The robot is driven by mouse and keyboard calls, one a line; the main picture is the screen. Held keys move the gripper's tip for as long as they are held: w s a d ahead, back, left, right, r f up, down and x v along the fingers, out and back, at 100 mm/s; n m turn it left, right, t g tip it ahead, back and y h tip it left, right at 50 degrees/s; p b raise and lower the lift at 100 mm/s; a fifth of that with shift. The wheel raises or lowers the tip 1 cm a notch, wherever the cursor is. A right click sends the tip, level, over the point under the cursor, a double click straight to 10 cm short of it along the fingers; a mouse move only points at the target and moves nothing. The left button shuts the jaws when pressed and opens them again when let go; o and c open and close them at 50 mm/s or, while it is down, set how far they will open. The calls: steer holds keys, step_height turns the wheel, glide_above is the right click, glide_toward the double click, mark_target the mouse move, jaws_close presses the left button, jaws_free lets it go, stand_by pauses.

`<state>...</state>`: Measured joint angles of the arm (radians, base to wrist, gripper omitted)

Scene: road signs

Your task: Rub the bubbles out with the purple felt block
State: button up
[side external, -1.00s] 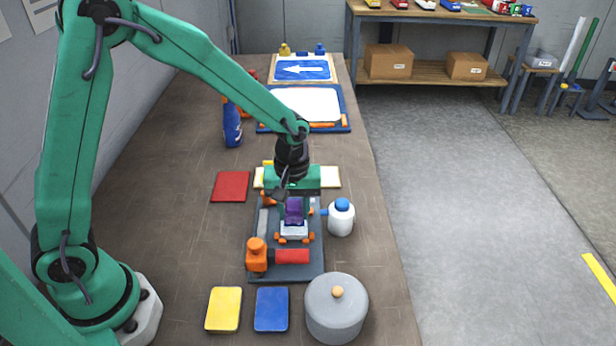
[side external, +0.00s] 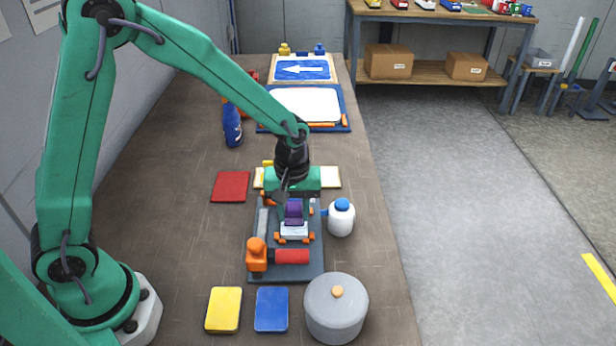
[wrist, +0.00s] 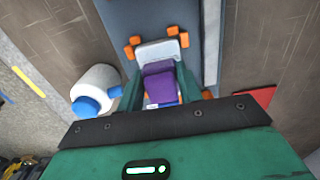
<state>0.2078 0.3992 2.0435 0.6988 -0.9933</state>
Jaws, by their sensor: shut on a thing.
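The purple felt block (side external: 294,211) is between the green fingers of my gripper (side external: 294,208), which is shut on it. In the wrist view the purple block (wrist: 160,85) shows between both fingers, against a pale grey piece (wrist: 158,50) with orange corners on the dark tool board (side external: 262,272). I cannot tell whether the block is clear of its seat. A blue sign with a white left-pointing arrow (side external: 303,69) lies at the far end of the bench. No bubbles can be made out at this distance.
A white bottle with a blue cap (side external: 341,218) stands close right of the board. An orange-and-red roller-like tool (side external: 290,256) lies on the board's near end. A grey lidded pot (side external: 336,310) stands in front. A blue bottle (side external: 232,126) and a white panel in a blue frame (side external: 346,108) are farther back.

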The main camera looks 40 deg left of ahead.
steer(key=shift+f, duration=0.55)
stand_by(0.4)
steer(key=shift+a, duration=0.1)
steer(key=shift+s+a, duration=0.3)
steer(key=shift+s, duration=0.05)
steer(key=shift+w+d, duration=0.7)
steer(key=shift+d, duration=0.05)
steer(key=shift+s+a, duration=0.1)
steer(key=shift+s+a, duration=0.65)
steer(key=shift+w+d, duration=0.15)
steer(key=shift+w+d, duration=0.25)
steer(key=shift+w, duration=0.05)
